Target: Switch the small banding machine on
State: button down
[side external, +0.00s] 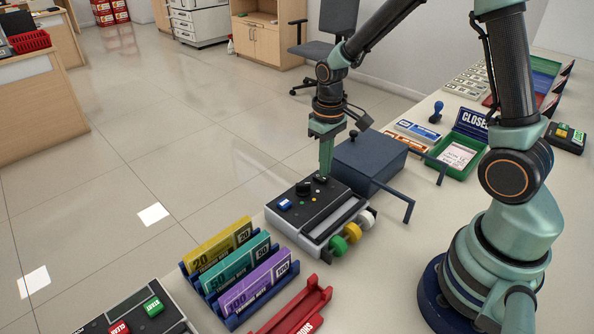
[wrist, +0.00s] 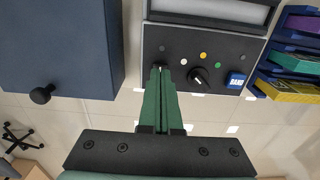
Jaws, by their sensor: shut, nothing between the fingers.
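The small banding machine (side external: 300,226) is a light-grey box with a black top panel, standing on the counter. In the wrist view its panel (wrist: 222,50) shows a blue button (wrist: 235,80) marked BAND, a black knob (wrist: 198,76), and small white, yellow and green dots. A small dark control (wrist: 160,64) sits at the panel's corner, mostly hidden behind my fingertips. My gripper (side external: 323,176) is shut and empty, pointing down at that corner. In the wrist view its green fingertips (wrist: 160,72) overlap the dark control. I cannot tell whether they touch it, or which way it is set.
A dark blue box (side external: 368,160) with a knob and bar handles stands close beside the machine. Yellow, green and white rolls (side external: 338,245) stick out from the machine's side.

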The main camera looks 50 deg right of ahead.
aim_at(324, 179)
jog(key=shift+f, duration=0.8)
dwell(0.4)
jog(key=shift+r, duration=3.55)
jog(key=s+a+r+t, duration=0.3)
jog(key=s+r+t, duration=0.2)
jog(key=s+r, duration=0.3)
jog(key=shift+s+a+r+t, duration=0.3)
jog(key=shift+s+r, duration=0.1)
jog(key=shift+r, duration=1.55)
